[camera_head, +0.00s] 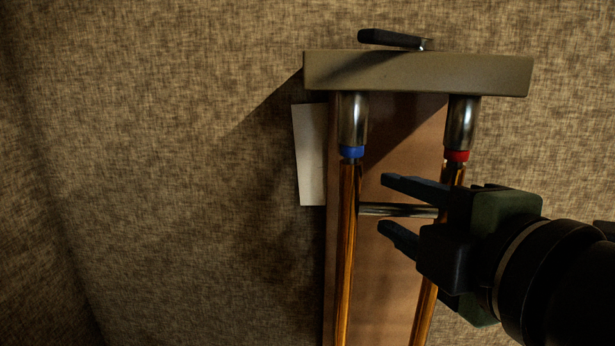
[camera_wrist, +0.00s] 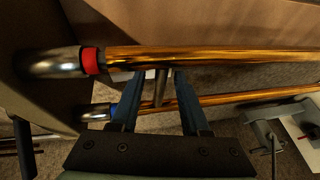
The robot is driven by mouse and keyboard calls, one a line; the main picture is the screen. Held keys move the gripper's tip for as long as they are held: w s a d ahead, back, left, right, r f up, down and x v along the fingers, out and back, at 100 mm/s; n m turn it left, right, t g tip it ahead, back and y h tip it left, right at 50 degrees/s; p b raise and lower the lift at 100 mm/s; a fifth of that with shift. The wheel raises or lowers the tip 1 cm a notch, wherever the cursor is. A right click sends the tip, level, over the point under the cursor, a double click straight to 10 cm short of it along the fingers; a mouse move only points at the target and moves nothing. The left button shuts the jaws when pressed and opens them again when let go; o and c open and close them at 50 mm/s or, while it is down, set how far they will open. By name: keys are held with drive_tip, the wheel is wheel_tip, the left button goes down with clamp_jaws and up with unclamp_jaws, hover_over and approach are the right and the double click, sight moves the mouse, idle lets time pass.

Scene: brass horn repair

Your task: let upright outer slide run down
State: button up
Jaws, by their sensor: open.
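The outer slide (camera_head: 347,250) is a pair of upright brass tubes; it also shows in the wrist view (camera_wrist: 220,56). Silver inner tubes with a blue band (camera_head: 351,152) and a red band (camera_head: 457,156) meet its upper ends. A silver cross brace (camera_head: 390,210) joins the brass tubes; the wrist view shows it (camera_wrist: 160,90) between my fingers. My gripper (camera_head: 384,203) is open, one finger above the brace and one below. It also shows in the wrist view (camera_wrist: 152,85). I see no clear contact. The slide's lower end is out of the picture.
A beige top bar (camera_head: 415,74) with a dark lever (camera_head: 393,39) holds the tubes in front of a brown board (camera_head: 390,270). A pale card (camera_head: 310,155) sits behind the board's left edge. A grey fixture (camera_wrist: 268,130) stands lower right in the wrist view. Left of the board is free.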

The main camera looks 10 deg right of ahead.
drive_tip(key=shift+p+x, duration=0.4)
drive_tip(key=shift+x, duration=1.15)
drive_tip(key=shift+c, duration=0.3)
drive_tip(key=shift+s, duration=0.1)
clamp_jaws()
